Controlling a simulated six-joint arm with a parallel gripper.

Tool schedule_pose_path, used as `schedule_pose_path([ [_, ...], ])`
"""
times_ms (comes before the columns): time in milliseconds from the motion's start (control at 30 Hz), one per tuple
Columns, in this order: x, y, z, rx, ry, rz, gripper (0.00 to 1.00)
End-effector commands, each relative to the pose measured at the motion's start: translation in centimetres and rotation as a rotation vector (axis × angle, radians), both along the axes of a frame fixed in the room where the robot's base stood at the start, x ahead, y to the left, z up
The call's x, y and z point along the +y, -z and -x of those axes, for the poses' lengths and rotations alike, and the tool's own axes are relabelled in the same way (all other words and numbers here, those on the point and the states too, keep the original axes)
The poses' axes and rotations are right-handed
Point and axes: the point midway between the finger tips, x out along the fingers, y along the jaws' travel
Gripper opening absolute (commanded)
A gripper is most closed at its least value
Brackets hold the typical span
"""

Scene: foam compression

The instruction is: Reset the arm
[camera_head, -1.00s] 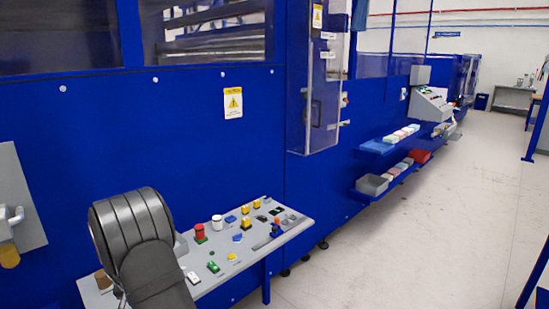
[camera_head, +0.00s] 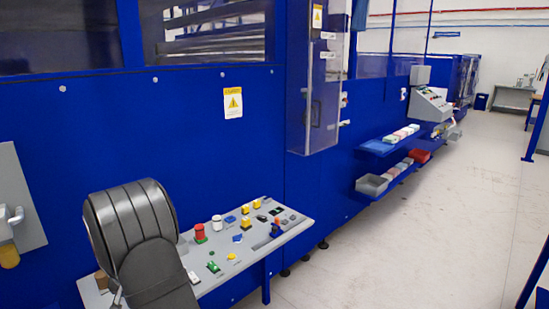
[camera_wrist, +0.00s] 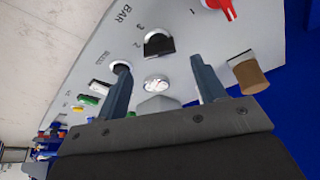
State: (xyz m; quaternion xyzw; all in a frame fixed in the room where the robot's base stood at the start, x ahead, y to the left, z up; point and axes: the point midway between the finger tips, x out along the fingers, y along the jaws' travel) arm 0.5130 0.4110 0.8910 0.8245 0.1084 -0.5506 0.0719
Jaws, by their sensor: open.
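My gripper (camera_wrist: 164,90) shows in the wrist view with its two dark blue-grey fingers apart and nothing between them. Beyond the fingers is the grey control panel (camera_wrist: 210,30), which carries a black knob (camera_wrist: 158,44), a white round dial (camera_wrist: 156,84), a red handle (camera_wrist: 222,8) and a brown cylindrical knob (camera_wrist: 250,77). In the head view my dark arm stands in front of the left part of the same panel (camera_head: 215,277) and hides that part. My gripper cannot be seen in the head view.
The panel also carries a red button (camera_head: 199,232), a yellow button (camera_head: 247,223) and several switches. A blue machine wall (camera_head: 180,130) stands right behind it. Blue shelves with bins (camera_head: 371,185) are further right. The pale floor (camera_head: 420,240) at right is clear.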

Motion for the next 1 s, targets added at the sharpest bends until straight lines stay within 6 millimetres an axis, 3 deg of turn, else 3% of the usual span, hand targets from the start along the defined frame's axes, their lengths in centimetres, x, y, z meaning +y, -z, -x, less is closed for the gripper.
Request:
schedule_pose_path([
  [667,-1.2,-11.5,4.6,-0.002,-0.003,-0.002,0.64],
  [1000,-0.6,-5.2,2.2,0.003,0.0,0.003,0.64],
])
